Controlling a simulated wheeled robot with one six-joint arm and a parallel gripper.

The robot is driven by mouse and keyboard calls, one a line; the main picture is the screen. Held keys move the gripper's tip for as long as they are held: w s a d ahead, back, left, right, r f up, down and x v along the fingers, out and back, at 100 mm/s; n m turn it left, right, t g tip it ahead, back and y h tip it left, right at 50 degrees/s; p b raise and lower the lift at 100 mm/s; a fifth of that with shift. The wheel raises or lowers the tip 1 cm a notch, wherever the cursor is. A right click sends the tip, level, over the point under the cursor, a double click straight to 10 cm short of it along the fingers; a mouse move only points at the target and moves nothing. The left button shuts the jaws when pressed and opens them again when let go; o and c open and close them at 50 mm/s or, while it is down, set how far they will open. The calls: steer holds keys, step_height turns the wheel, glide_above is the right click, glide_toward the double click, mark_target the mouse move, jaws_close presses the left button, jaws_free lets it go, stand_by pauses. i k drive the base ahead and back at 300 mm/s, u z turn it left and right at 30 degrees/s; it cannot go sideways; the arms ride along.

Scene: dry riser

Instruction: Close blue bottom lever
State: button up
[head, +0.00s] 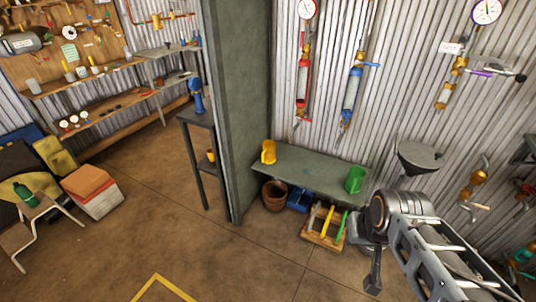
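The blue riser (351,92) is a pipe fitting with a blue, clear-looking body and brass ends, fixed upright on the corrugated wall. A blue lever (371,65) sticks out to the right at its upper end. The bottom lever (344,124) shows as a thin blue piece at its lower end; its exact angle is too small to tell. My arm reaches in from the lower right. What looks like my gripper (373,283) hangs at the arm's end, low in the picture, well below and apart from the riser. Its finger opening cannot be made out.
A green-grey bench (310,178) stands under the risers with a yellow cup (268,152) and a green cup (355,180). A wooden crate (323,228) is on the floor before it. A red riser (303,80) hangs left. A grey partition (238,100) stands left; open floor lies in front.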

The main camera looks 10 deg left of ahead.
mark_target(347, 116)
steer(key=z, duration=0.25)
steer(key=i, duration=1.7)
steer(key=u, duration=1.5)
